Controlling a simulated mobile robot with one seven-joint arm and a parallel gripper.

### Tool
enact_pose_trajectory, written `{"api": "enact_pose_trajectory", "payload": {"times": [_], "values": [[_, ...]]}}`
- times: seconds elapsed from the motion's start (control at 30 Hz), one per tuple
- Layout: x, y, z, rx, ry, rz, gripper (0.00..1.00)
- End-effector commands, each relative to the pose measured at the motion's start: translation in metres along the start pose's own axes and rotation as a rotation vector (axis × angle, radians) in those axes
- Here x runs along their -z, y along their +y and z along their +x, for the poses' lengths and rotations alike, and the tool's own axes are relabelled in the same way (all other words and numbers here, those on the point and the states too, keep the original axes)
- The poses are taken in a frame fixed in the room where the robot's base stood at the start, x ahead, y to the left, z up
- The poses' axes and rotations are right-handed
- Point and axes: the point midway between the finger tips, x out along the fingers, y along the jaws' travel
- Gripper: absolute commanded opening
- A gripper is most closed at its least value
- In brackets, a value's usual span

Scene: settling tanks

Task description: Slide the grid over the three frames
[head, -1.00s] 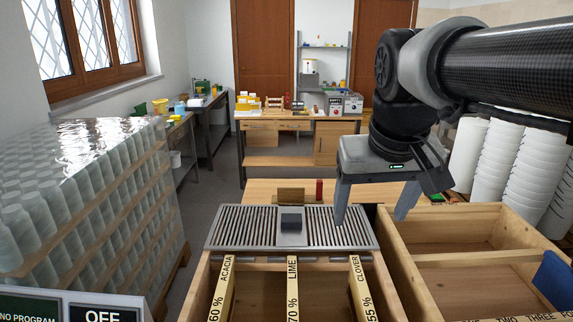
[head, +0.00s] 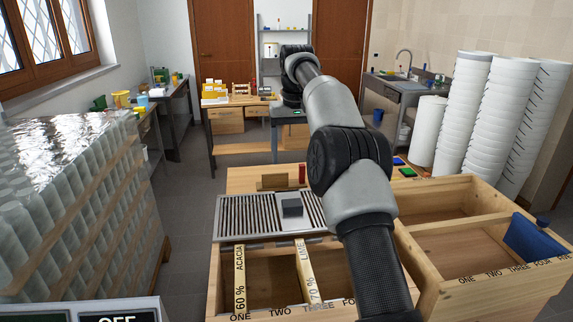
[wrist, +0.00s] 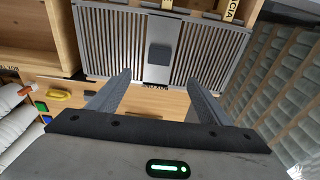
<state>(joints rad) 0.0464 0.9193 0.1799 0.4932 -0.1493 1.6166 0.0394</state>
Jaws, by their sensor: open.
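The grid (head: 250,214) is a flat slatted metal panel with a dark block handle (head: 291,208) on its solid middle strip. It lies at the far end of the wooden box, beyond the frames. The frame bars are labelled ACACIA (head: 240,278) and LIME (head: 305,270); my arm hides the third frame. My gripper (head: 292,155) is beyond the grid in the head view, open and empty. In the wrist view my open fingers (wrist: 158,78) point toward the grid (wrist: 110,40) and its handle (wrist: 160,55), with nothing between them.
A second wooden box (head: 440,295) with open compartments and a blue piece (head: 535,243) stands at right. White stacked tubs (head: 465,115) rise behind it. Wrapped jars (head: 70,200) fill the left. A workbench (head: 235,125) stands at the back, with open floor before it.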

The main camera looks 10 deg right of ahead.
Motion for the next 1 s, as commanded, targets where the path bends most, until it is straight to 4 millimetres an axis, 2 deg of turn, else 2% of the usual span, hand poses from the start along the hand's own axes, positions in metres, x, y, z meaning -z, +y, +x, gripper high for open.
{"api": "enact_pose_trajectory", "payload": {"times": [0.17, 0.7, 0.8, 1.0], "values": [[-0.001, 0.000, 0.025, 0.000, -0.002, 0.000, 0.72], [-0.001, 0.000, 0.129, 0.000, -0.002, 0.000, 0.72], [-0.001, 0.000, 0.145, 0.000, -0.001, 0.000, 0.72], [0.000, 0.000, 0.165, 0.000, 0.001, 0.000, 0.72]]}}
